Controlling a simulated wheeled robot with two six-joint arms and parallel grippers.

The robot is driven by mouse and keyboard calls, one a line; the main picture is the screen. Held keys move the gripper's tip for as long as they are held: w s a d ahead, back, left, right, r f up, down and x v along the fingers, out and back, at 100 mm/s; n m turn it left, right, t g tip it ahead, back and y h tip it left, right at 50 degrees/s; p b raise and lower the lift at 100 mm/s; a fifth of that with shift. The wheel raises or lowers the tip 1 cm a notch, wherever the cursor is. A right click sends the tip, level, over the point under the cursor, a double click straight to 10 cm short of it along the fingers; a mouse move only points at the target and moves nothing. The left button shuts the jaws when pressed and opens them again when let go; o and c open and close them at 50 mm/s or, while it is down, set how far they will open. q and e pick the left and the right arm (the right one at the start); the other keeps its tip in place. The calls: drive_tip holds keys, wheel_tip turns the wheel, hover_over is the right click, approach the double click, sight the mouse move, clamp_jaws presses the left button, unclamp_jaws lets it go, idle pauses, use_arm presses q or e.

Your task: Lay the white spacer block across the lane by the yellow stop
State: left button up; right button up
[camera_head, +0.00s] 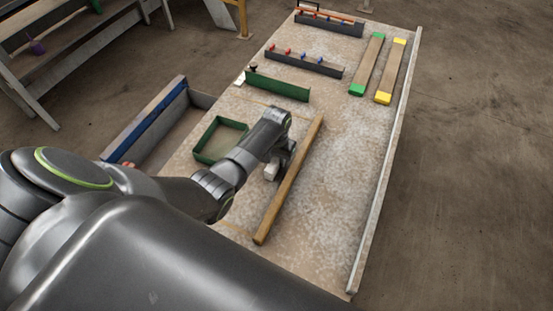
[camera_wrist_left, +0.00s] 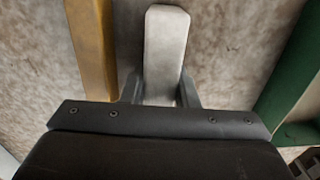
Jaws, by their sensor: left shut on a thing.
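The white spacer block (camera_head: 270,172) is held in my left gripper (camera_head: 279,165), low over the table; I cannot tell whether it touches the surface. In the left wrist view the block (camera_wrist_left: 165,50) stands out pale between the two dark fingers of the gripper (camera_wrist_left: 160,88). A long wooden bar (camera_head: 291,180) lies right beside the gripper, and also shows in the wrist view (camera_wrist_left: 92,45). At the far right of the table lies a strip with yellow ends (camera_head: 383,98), apart from the gripper. My right gripper is not in view.
An empty-looking green tray (camera_head: 199,157) lies left of the gripper. A strip with green ends (camera_head: 357,90) lies beside the yellow-ended one. Dark racks with small coloured pieces (camera_head: 305,64) and a green bar (camera_head: 278,86) stand further back. The table's right side (camera_head: 345,180) is clear.

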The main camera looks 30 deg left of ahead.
use_arm(q)
drive_tip(key=o, duration=0.6)
drive_tip(key=shift+f, duration=0.1)
drive_tip(key=shift+c, duration=0.2)
drive_tip(key=o, duration=0.5)
drive_tip(key=shift+c, duration=0.2)
drive_tip(key=shift+r, duration=0.6)
wheel_tip(320, 180, up, 11)
drive_tip(key=p, duration=0.2)
